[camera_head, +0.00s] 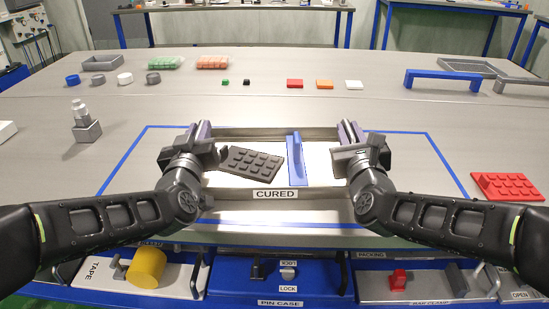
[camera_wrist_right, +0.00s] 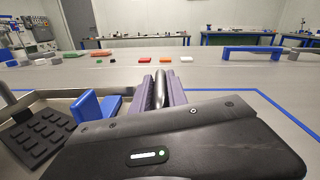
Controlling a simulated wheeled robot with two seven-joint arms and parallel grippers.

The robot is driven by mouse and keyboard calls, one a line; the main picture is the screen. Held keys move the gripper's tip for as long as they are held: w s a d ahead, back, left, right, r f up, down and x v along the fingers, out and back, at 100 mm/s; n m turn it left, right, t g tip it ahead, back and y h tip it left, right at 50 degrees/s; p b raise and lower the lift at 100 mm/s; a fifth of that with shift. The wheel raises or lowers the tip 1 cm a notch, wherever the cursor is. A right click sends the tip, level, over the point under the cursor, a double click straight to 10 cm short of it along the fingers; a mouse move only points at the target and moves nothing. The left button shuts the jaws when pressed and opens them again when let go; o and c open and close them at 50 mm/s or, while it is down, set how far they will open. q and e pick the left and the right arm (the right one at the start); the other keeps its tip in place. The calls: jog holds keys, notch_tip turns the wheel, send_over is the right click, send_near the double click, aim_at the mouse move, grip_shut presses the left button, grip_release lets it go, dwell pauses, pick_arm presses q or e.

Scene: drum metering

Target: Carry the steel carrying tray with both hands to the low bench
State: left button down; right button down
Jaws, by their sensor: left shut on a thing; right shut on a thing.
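The steel carrying tray (camera_head: 225,193) sits inside a blue outline on the table, with a label reading CURED on its front wall. A dark grey studded plate (camera_head: 252,162) and a blue upright piece (camera_head: 297,160) are in it; both also show in the right wrist view, the plate (camera_wrist_right: 40,135) at lower left. My left gripper (camera_head: 200,135) is shut on the tray's left end. My right gripper (camera_head: 350,133) is shut on its right end, and in the right wrist view its fingers (camera_wrist_right: 160,92) close on a bar. The low bench cannot be picked out for certain.
A red studded plate (camera_head: 507,186) lies at the right. A metal fitting (camera_head: 86,125) stands at the left. Small coloured blocks (camera_head: 295,84) and rings line the back. A blue bar handle (camera_head: 443,76) stands back right. Blue benches (camera_head: 235,28) stand far behind.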

dwell(0.3)
